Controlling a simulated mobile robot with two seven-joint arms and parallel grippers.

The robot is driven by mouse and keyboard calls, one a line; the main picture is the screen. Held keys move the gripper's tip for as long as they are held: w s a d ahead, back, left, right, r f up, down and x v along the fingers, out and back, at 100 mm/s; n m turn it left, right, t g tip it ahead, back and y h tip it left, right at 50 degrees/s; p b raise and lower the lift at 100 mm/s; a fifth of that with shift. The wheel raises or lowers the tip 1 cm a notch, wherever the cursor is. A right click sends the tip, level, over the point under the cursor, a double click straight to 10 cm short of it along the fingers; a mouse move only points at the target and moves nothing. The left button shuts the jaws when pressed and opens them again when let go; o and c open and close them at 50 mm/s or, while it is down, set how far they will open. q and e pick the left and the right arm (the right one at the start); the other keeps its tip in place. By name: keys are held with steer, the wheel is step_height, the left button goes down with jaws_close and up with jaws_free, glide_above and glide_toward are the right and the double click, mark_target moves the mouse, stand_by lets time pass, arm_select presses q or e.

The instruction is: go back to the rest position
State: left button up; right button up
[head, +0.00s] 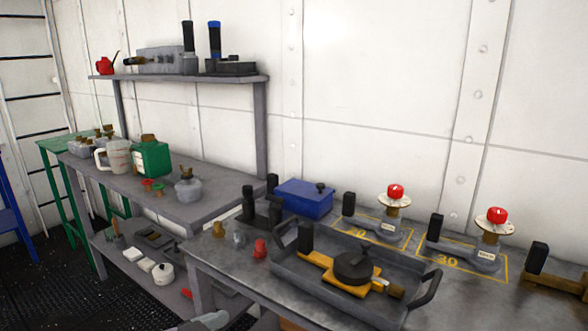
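Neither of my grippers can be made out in the head view. A pale grey rounded part (205,322) shows at the bottom edge, left of the middle; it may be a piece of my own arm, and no fingertips show on it. The grey metal workbench (215,262) is in front of me and runs off to the right. On it is a grey tray (420,300) with two handles. A yellow tool with a round dark knob (353,265) lies in the tray.
Two devices with red knobs (396,191) (496,216) stand in yellow-marked places behind the tray. A blue box (303,198) is beside them. A second bench (215,208) with a green canister (151,159) and shelf (180,77) stands left. Dark floor (60,285) is open at lower left.

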arm_select(q)
steer(key=s+a+f+n+y+p, duration=0.2)
steer(key=s+a+f, duration=0.3)
steer(key=s+f, duration=0.3)
steer(key=s+a+f+n+y+p, duration=0.1)
steer(key=s+a+f+y, duration=0.3)
steer(key=f, duration=0.7)
steer(key=s+a+n, duration=0.1)
steer(key=s+a, duration=0.1)
steer(key=s, duration=0.2)
steer(key=shift+s+f+n+y+p, duration=0.25)
steer(key=shift+f+n+y+p, duration=0.05)
steer(key=shift+y+p, duration=0.1)
